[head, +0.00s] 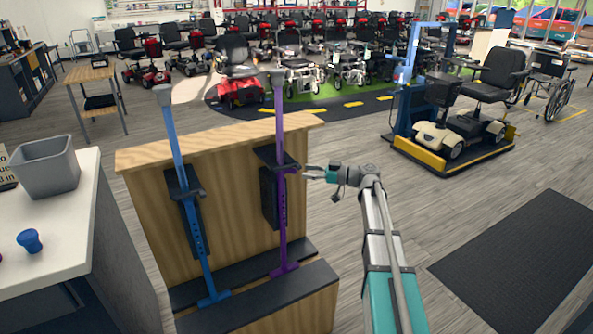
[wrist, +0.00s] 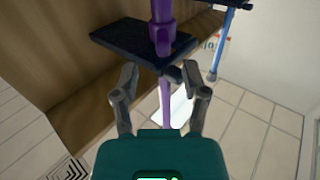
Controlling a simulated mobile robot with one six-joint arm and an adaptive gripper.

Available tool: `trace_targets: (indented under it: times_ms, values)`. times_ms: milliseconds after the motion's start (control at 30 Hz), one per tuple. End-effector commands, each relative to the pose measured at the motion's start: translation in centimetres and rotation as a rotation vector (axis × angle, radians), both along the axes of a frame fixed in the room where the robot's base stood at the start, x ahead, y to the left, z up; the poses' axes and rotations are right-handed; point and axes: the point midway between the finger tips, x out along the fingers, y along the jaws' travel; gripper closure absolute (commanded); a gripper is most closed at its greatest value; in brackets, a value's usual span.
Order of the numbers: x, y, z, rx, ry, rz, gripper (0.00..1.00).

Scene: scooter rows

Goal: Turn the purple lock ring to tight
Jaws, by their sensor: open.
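The purple pole (head: 281,215) stands upright in a wooden stand, through a black bracket at mid-height. In the wrist view a thicker purple collar (wrist: 163,38), which looks like the lock ring, sits around the pole at the black bracket plate (wrist: 115,40). In the head view the ring is too small to tell apart. My gripper (head: 308,172) is just right of the pole, near bracket height. In the wrist view my gripper (wrist: 161,74) is open, its fingers on either side of the thinner pole in the picture. I cannot tell whether they touch it.
A blue pole (head: 192,225) with its own black bracket stands left on the same wooden stand (head: 235,190). A white counter (head: 55,230) with a grey bin (head: 45,165) and a blue knob (head: 30,240) is at the left.

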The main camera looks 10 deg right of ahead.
Motion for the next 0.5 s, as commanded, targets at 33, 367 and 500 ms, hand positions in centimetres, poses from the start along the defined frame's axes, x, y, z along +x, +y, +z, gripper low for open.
trace_targets:
  times_ms: [33, 367, 500]
  values:
    - [0.3, 0.8, 0.0, 0.0, 0.0, 0.002, 0.43]
    - [1.7, 4.3, 0.0, 0.0, 0.0, 0.0, 0.43]
    - [2.0, 4.9, 0.0, 0.0, 0.0, 0.0, 0.43]
